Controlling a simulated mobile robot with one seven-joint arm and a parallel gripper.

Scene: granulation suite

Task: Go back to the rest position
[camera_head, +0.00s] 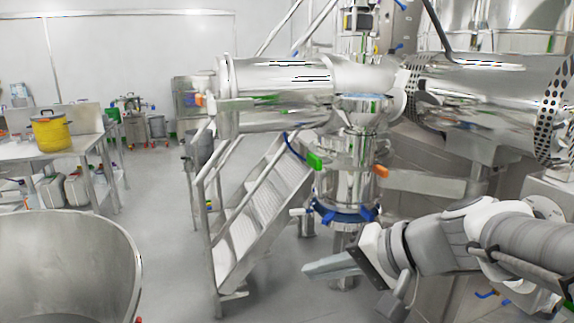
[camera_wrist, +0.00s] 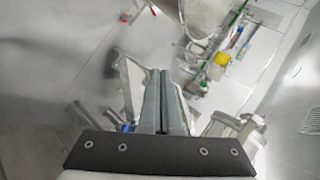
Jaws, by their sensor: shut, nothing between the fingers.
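My gripper (camera_head: 332,266) is at the lower right of the head view, on my arm that reaches in from the right edge. Its two long grey fingers point left and lie together, with nothing between them. In the wrist view the closed fingers (camera_wrist: 165,100) stand side by side in the middle, above the dark mounting plate. The gripper is in front of the lower part of the steel processing machine (camera_head: 345,185), and I cannot tell the exact gap between them.
Metal steps with railings (camera_head: 262,205) stand left of the gripper. A large steel bowl (camera_head: 65,265) fills the lower left. A table (camera_head: 20,152) with a yellow pot (camera_head: 50,132) is at the left. Grey floor (camera_head: 165,230) is clear between bowl and steps.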

